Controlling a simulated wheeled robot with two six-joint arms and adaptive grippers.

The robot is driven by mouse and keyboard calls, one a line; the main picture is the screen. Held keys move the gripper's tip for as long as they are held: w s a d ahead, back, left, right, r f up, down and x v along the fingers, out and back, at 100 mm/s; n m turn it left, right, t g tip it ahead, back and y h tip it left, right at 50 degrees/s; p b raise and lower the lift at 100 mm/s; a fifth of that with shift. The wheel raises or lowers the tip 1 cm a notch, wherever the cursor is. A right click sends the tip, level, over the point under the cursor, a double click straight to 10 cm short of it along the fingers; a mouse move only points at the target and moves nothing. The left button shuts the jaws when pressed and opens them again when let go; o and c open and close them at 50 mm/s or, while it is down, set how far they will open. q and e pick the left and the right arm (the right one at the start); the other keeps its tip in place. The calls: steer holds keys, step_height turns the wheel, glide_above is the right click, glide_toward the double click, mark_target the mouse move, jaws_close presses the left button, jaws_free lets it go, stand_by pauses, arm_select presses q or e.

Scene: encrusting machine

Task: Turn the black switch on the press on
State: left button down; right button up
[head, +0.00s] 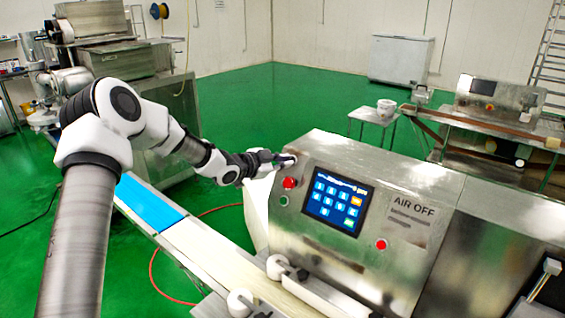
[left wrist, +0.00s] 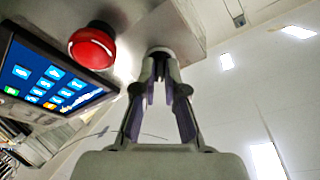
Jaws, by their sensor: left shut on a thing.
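The press is a steel machine (head: 440,195) with a sloped front panel. My left gripper (head: 284,160) reaches to the panel's upper left corner, just above the red button (head: 290,183). In the left wrist view, the left gripper (left wrist: 162,70) has its fingertips closed together at a pale round switch base (left wrist: 166,50) on the panel. The black switch itself is mostly hidden between the fingertips, and I cannot tell which way it is turned. My right gripper is not in view.
A lit touchscreen (head: 338,202) sits right of the red button; a small green button (head: 284,201) is below it. A second red button (head: 381,244) is lower right. A conveyor with a blue belt (head: 148,204) runs along the press's left side. Green floor lies open behind.

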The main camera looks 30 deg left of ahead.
arm_select(q)
steer(key=shift+w+a+r+m, duration=0.1)
steer(key=shift+r+m, duration=0.2)
steer(key=shift+m, duration=0.4)
steer(key=c, duration=1.5)
jaws_free()
steer(key=shift+o, duration=1.3)
steer(key=shift+w+f, duration=0.3)
steer(key=v, duration=0.7)
steer(key=shift+s, duration=0.25)
steer(key=shift+w, duration=0.1)
